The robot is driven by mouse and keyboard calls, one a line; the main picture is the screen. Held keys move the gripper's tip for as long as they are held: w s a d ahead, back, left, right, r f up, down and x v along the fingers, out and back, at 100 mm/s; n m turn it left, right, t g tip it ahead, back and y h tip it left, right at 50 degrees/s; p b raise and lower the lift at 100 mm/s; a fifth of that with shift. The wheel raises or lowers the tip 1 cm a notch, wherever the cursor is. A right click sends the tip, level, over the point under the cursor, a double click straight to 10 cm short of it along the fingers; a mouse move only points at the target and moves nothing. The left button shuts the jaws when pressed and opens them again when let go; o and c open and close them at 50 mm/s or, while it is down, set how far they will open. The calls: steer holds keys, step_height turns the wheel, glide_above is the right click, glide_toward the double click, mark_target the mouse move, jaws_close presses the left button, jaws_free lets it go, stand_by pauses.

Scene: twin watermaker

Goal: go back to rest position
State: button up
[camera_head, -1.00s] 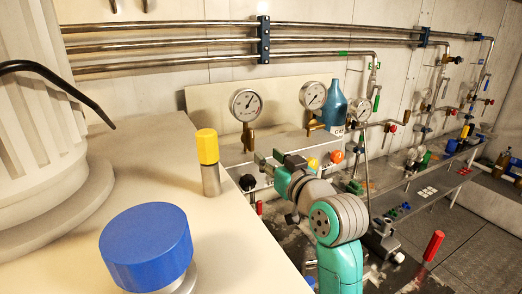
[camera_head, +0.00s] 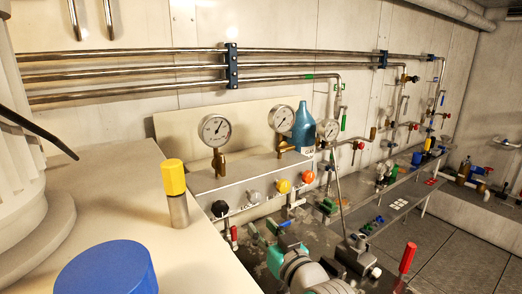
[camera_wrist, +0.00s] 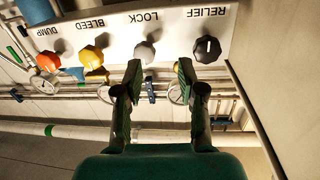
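My gripper (camera_wrist: 159,82) is open and empty in the wrist view, its two green fingers apart. In the head view my gripper (camera_head: 265,231) is low at the bottom centre, in front of and below the knob panel (camera_head: 270,203). In the wrist view the panel appears upside down, with a black RELIEF knob (camera_wrist: 207,49), a grey LOCK knob (camera_wrist: 144,53), a yellow BLEED knob (camera_wrist: 91,57) and an orange DUMP knob (camera_wrist: 47,60). The fingers overlap the view just beside the LOCK and RELIEF knobs; contact cannot be told.
A beige counter (camera_head: 120,190) on the left carries a yellow-capped cylinder (camera_head: 176,192) and a blue round cap (camera_head: 107,270). Gauges (camera_head: 214,131) and a blue bottle (camera_head: 304,130) stand behind the panel. A red-handled valve (camera_head: 407,258) is at right. Grey floor lies beyond.

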steer(key=s+d+f+m+h, duration=0.25)
steer(key=s+d+f, duration=0.35)
steer(key=s+f, duration=0.5)
steer(key=s+d+f+m+h, duration=0.25)
steer(key=s+d+f, duration=0.35)
steer(key=s+f, duration=0.45)
steer(key=s+d+f+h, duration=0.1)
steer(key=s+d, duration=0.2)
steer(key=s, duration=1.1)
steer(key=s+d+f+h, duration=0.1)
steer(key=s+d+h, duration=0.1)
steer(key=s, duration=1.2)
steer(key=shift+s+d+g, duration=0.2)
steer(key=shift+d+g, duration=0.2)
steer(key=shift+d, duration=0.25)
